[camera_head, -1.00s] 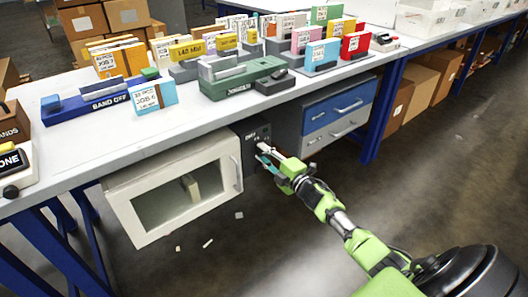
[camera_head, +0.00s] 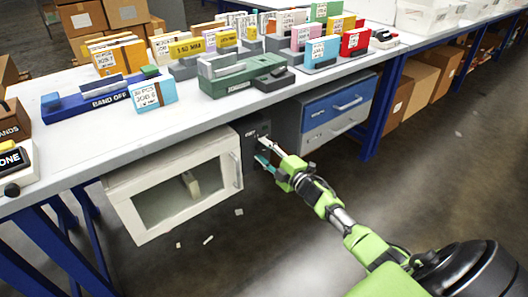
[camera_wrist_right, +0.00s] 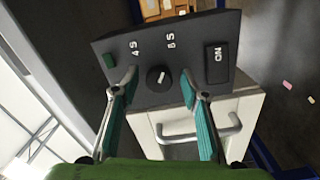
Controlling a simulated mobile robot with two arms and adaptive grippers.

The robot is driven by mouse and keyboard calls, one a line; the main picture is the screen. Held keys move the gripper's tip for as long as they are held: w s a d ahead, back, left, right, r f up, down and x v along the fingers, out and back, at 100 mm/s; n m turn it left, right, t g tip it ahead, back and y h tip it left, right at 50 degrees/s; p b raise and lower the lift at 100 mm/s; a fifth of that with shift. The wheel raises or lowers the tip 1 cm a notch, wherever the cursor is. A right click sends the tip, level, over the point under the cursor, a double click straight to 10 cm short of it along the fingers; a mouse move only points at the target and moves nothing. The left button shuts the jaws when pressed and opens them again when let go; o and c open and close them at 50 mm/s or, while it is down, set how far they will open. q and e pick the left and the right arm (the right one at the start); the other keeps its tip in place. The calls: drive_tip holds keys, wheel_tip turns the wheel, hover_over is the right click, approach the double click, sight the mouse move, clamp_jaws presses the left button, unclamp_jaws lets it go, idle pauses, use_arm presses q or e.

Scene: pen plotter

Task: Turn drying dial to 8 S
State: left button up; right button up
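The drying dial (camera_wrist_right: 158,77) is a round black knob with a white mark, on a dark control panel (camera_wrist_right: 150,98) in the right wrist view. Its mark points up and slightly right. The labels 4 S (camera_wrist_right: 136,48) and 8 S (camera_wrist_right: 171,40) stand above it. My right gripper (camera_wrist_right: 158,82) is open, with one teal-padded finger on each side of the dial; gaps show between fingers and knob. In the head view the right gripper (camera_head: 266,152) is in front of the panel (camera_head: 254,134), under the table; the dial is too small to make out there. My left gripper is out of view.
A white windowed cabinet (camera_head: 125,193) is left of the panel, and blue and grey drawers (camera_head: 335,110) are right. The floor in front is clear except for small scraps.

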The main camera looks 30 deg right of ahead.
drive_tip(key=s, duration=1.2)
drive_tip(key=shift+d, duration=0.45)
